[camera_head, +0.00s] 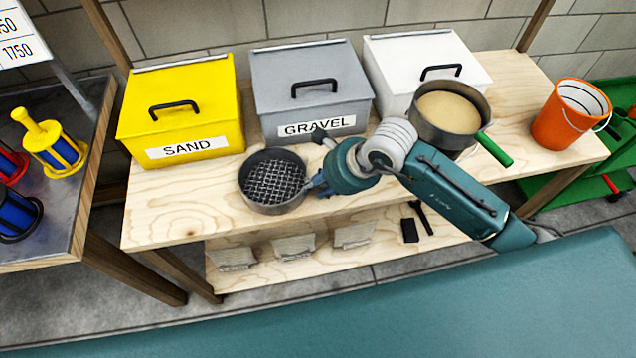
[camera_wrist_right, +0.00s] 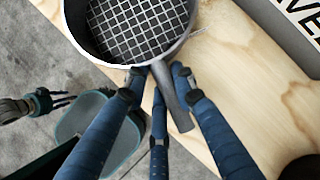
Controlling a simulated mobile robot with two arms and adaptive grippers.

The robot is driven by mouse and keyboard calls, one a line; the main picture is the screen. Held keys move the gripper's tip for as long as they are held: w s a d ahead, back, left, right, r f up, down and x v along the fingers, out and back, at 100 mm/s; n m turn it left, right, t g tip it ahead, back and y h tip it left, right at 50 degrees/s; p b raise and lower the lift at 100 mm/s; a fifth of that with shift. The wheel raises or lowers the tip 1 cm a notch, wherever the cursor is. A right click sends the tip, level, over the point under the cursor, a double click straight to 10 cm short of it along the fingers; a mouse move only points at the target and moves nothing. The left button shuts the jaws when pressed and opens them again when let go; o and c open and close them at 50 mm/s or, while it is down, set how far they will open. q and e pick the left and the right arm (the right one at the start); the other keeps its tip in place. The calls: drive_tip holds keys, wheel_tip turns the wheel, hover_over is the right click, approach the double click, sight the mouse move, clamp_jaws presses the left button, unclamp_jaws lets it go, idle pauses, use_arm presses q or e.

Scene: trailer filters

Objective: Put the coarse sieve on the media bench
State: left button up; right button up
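The coarse sieve (camera_head: 274,180), a dark round pan with wire mesh, is at the front edge of the light wooden bench (camera_head: 180,215), before the gravel box. It appears level; whether it rests or hovers slightly is unclear. My right gripper (camera_head: 318,184) is at its handle side. In the right wrist view the blue fingers (camera_wrist_right: 158,75) straddle the grey handle (camera_wrist_right: 178,105) below the sieve's rim (camera_wrist_right: 140,62); how firmly they close on it is unclear. My left gripper (camera_wrist_right: 62,99) shows small at the left of that view, away from the bench, seemingly empty.
Behind stand the yellow sand box (camera_head: 183,112), grey gravel box (camera_head: 305,92) and white box (camera_head: 425,65). A sand-filled pan (camera_head: 448,115) with green handle and an orange bucket (camera_head: 570,115) are right. A dark table (camera_head: 60,215) is left. Bare wood lies left of the sieve.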

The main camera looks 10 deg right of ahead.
idle(0.3)
drive_tip(key=v, duration=1.2)
drive_tip(key=shift+b, duration=0.4)
